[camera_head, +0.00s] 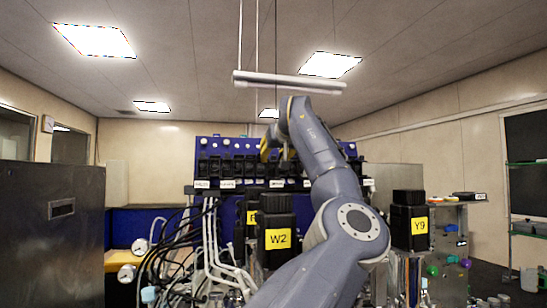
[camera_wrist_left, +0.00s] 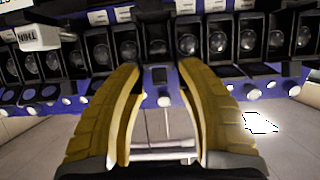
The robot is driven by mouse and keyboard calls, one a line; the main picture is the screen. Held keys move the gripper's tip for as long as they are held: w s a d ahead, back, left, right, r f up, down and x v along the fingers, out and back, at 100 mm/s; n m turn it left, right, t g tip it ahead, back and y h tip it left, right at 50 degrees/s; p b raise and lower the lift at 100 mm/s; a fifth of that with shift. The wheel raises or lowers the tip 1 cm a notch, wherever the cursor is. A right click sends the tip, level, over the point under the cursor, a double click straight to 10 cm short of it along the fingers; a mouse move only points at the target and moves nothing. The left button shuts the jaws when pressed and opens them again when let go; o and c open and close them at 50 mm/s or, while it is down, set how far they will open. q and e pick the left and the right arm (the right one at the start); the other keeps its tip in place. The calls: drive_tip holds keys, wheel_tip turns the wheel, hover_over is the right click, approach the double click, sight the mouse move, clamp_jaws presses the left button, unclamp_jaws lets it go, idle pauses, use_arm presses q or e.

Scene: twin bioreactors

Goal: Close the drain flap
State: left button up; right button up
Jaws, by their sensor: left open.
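I cannot surely pick out the drain flap. A row of black units (camera_head: 228,167) runs along the blue panel (camera_head: 215,145) in the head view. The same kind of units fills the upper part of the left wrist view, where the picture looks upside down. My left gripper (camera_head: 276,152) is in front of the panel, and its yellow fingers (camera_wrist_left: 160,72) are spread with nothing between them. Beyond the fingertips is a black unit (camera_wrist_left: 155,46) without the round disc its neighbours show. I cannot tell whether the fingers touch it. My right gripper is not in view.
Black-capped vessels labelled W2 (camera_head: 278,238) and Y9 (camera_head: 410,226) stand below the panel. Cables and pale tubes (camera_head: 212,240) hang at left centre. A metal cabinet (camera_head: 40,230) stands at the left. A white bar (camera_head: 290,82) hangs above my arm.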

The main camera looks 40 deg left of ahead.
use_arm(q)
drive_tip(key=shift+w+a, duration=0.1)
idle(0.3)
clamp_jaws()
drive_tip(key=shift+f, duration=0.15)
drive_tip(key=shift+f+t+y, duration=0.25)
drive_tip(key=shift+t+y, duration=0.55)
drive_tip(key=shift+y, duration=0.2)
drive_tip(key=shift+f+t+y, duration=0.2)
drive_tip(key=shift+t+y, duration=1.1)
drive_tip(key=shift+y, duration=0.2)
